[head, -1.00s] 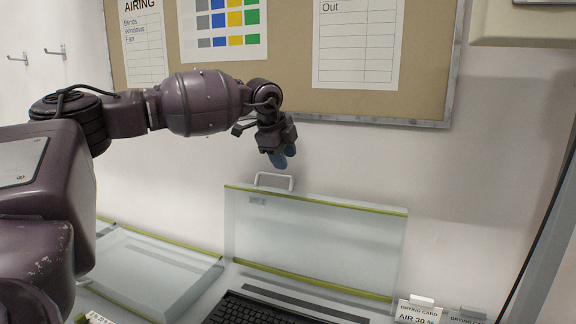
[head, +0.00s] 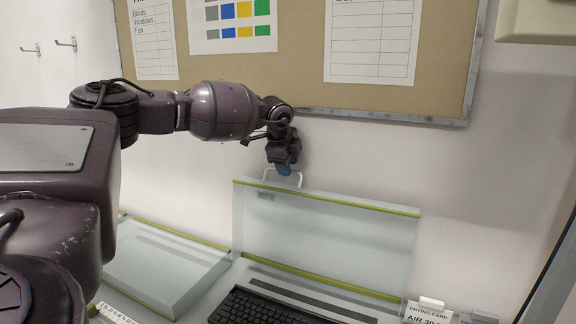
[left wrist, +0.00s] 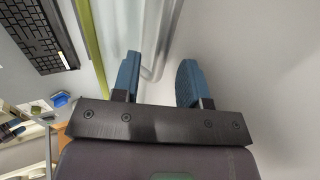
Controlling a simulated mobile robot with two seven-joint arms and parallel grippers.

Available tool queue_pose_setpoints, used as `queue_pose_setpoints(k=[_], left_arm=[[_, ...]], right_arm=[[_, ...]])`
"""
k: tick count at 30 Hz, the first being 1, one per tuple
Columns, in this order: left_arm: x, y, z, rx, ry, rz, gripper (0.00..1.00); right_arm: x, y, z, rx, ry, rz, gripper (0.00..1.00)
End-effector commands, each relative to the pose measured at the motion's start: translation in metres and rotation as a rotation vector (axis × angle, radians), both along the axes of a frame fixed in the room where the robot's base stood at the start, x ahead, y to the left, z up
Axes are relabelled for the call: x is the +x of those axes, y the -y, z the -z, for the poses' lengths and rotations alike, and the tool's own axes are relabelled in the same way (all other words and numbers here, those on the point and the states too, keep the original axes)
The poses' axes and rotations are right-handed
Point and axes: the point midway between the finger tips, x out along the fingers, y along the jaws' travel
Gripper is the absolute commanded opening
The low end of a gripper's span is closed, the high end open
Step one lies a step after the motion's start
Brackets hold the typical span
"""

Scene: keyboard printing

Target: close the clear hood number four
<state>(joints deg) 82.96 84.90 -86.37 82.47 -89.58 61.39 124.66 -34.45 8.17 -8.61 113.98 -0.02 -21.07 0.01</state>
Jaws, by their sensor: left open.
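A clear hood (head: 325,238) with green edge strips stands raised behind a black keyboard (head: 275,308). I cannot read a number on it. A pale handle (head: 299,178) sticks up from its top edge. My left gripper (head: 283,168) points down at this handle, with its blue fingers open. In the left wrist view the handle (left wrist: 150,72) lies between the two fingers (left wrist: 160,75), nearer the left one; I cannot tell whether it touches. The hood's green edge (left wrist: 92,45) and the keyboard (left wrist: 38,35) also show there.
A lowered clear hood (head: 165,260) lies to the left. A drying card (head: 428,313) stands at the lower right. The wall with a cork board (head: 300,80) is close behind the raised hood. The space above the keyboard is clear.

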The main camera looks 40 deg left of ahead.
Motion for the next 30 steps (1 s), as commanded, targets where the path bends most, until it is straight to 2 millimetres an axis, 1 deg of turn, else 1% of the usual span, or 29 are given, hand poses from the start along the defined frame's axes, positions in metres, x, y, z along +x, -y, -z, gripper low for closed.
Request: queue_pose_setpoints(k=[5,13,14,21,22,30], left_arm=[[0.0038,-0.0014,0.0093,0.001,-0.001,0.000,0.40],[0.0043,-0.0014,0.0104,0.000,0.000,0.000,0.40],[0.0043,-0.0014,0.0104,0.000,0.000,0.000,0.39],[0.0043,-0.0014,0.0100,0.000,0.000,0.000,0.02],[0.0042,-0.0014,0.0100,0.000,0.000,0.000,0.00],[0.0044,-0.0014,0.0099,0.000,0.001,0.000,0.00]], right_arm=[[-0.0003,-0.0002,-0.0006,0.001,-0.001,0.001,0.78],[-0.0006,-0.0003,0.0001,0.001,-0.002,0.001,0.78],[-0.0008,-0.0003,0.0001,0.001,-0.003,0.001,0.78],[-0.0015,-0.0001,0.0006,0.001,-0.004,0.001,0.78],[-0.0017,-0.0001,0.0006,0.001,-0.005,0.001,0.78],[-0.0020,0.0001,0.0010,0.002,-0.005,0.001,0.78]])
